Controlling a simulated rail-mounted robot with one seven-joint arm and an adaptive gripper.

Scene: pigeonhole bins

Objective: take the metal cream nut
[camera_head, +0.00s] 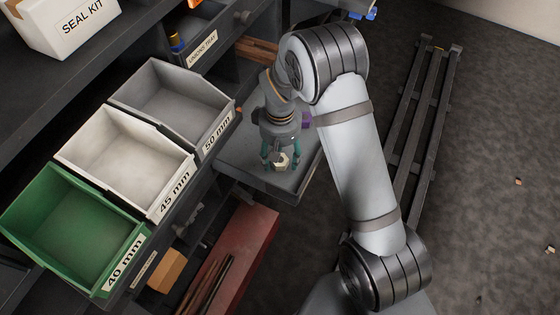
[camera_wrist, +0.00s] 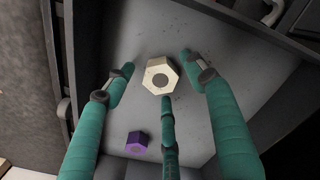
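The cream nut (camera_wrist: 161,76) is a hexagonal piece with a dark hole, lying on the grey tray (camera_wrist: 220,50). In the head view the nut (camera_head: 282,160) shows at the tip of my gripper (camera_head: 280,158). In the wrist view my gripper (camera_wrist: 160,82) has its green fingers spread, with the nut in the space between them. The fingers look apart from the nut, and I cannot tell the exact height above the tray. A purple nut (camera_wrist: 137,142) lies on the same tray, nearer the bottom of the wrist view; it also shows in the head view (camera_head: 307,119).
Three empty bins stand left of the tray in the head view: green 40 mm (camera_head: 75,215), cream 45 mm (camera_head: 125,150) and grey 50 mm (camera_head: 170,100). A seal kit box (camera_head: 65,25) sits on the shelf above. The tray has raised edges.

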